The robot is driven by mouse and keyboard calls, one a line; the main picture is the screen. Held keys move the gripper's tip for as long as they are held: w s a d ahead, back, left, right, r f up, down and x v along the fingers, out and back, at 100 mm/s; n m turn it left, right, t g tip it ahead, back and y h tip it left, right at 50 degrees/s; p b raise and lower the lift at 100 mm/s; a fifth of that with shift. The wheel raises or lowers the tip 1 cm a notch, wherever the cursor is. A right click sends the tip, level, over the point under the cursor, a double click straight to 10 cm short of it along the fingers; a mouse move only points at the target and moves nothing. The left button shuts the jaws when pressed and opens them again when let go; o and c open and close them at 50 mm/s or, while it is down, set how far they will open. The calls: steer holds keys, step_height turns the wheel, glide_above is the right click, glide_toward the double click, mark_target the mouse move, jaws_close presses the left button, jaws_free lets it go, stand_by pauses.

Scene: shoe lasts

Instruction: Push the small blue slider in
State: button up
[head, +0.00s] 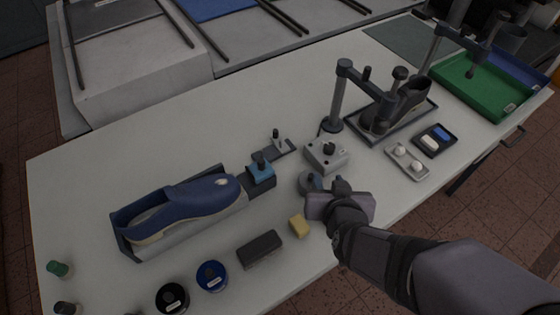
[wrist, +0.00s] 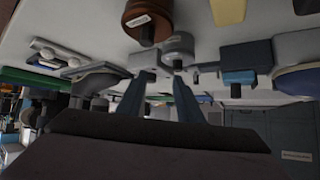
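The small blue slider (head: 261,170) is a blue block with a dark knob on top. It sits at the right end of the shoe fixture (head: 128,215), against a dark block, and it shows upside down in the wrist view (wrist: 240,77). A blue shoe (head: 190,200) lies in the fixture. My gripper (head: 328,184) is right of the slider and apart from it, above the table's front part. In the wrist view my gripper (wrist: 162,76) has its two fingers apart with nothing visibly held. My wrist hides part of the table.
A grey round piece (head: 309,182) stands close beside my gripper, and a grey box with a knob (head: 327,153) is behind it. A yellow block (head: 298,226) and a dark brush-like block (head: 260,248) lie in front. A dark shoe stand (head: 390,115) is at the right.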

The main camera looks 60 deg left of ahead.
mark_target(262, 164)
steer(key=s+a+r+n+y, duration=0.1)
steer(key=s+a+y, duration=0.1)
steer(key=s+a, duration=0.3)
steer(key=s+a+r+n+y, duration=0.2)
steer(key=s+a, duration=0.1)
steer(key=s, duration=0.5)
steer(key=shift+g, duration=0.3)
steer(key=shift+w+d+f+p+x, duration=0.1)
steer(key=shift+f+p+x, duration=0.05)
steer(key=shift+x, duration=1.05)
steer(key=shift+w+d+f+p+x, duration=0.1)
steer(key=shift+f+p+x, duration=0.1)
steer(key=shift+x, duration=1)
steer(key=shift+w+d+f+p+x, duration=0.1)
steer(key=shift+w+p+x, duration=0.05)
steer(key=shift+x, duration=1.05)
steer(key=shift+c, duration=0.6)
